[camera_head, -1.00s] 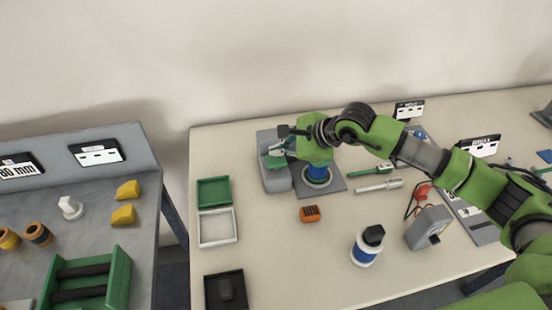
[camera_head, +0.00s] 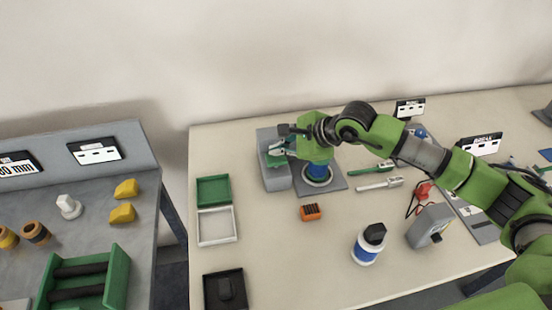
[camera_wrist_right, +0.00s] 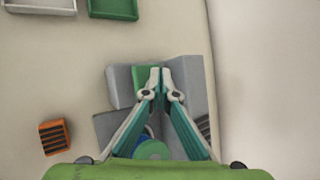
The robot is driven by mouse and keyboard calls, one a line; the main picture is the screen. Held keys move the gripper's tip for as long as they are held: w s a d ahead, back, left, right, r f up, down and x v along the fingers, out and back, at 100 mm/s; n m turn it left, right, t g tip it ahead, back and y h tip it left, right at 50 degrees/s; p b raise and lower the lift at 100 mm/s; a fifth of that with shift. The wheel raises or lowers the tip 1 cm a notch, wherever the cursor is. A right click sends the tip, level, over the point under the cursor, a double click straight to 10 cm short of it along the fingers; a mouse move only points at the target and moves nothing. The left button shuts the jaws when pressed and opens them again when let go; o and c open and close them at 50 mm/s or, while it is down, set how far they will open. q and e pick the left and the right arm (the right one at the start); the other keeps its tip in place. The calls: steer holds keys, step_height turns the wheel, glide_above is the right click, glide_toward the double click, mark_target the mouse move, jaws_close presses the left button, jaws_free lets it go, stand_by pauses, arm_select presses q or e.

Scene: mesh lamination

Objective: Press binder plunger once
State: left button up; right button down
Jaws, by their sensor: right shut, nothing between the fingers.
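My right gripper (camera_head: 278,147) is shut and empty. Its fingertips are over a grey block fixture (camera_head: 276,180) with a green part (camera_head: 272,161) on top. In the right wrist view the closed fingertips (camera_wrist_right: 161,76) overlap the green part (camera_wrist_right: 143,76); I cannot tell if they touch it. A blue cylinder with a pale base ring (camera_head: 318,178) stands on a grey plate (camera_head: 333,184), partly hidden under my right wrist. Its round green top (camera_wrist_right: 152,150) shows between the fingers in the right wrist view. No part is clearly identifiable as the binder plunger. My left gripper is out of view.
A blue-and-white bottle with a black cap (camera_head: 367,243) and a grey device (camera_head: 429,225) stand at the front right.

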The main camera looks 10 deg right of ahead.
mark_target(278, 159)
steer(key=shift+s+f+b, duration=0.15)
steer(key=shift+f+b, duration=1.05)
steer(key=shift+f, duration=0.2)
stand_by(1.3)
steer(key=shift+r+p, duration=0.3)
steer(key=shift+r, duration=1.3)
steer(key=shift+r, duration=0.15)
steer(key=shift+r+p, duration=0.95)
steer(key=shift+r, duration=1.45)
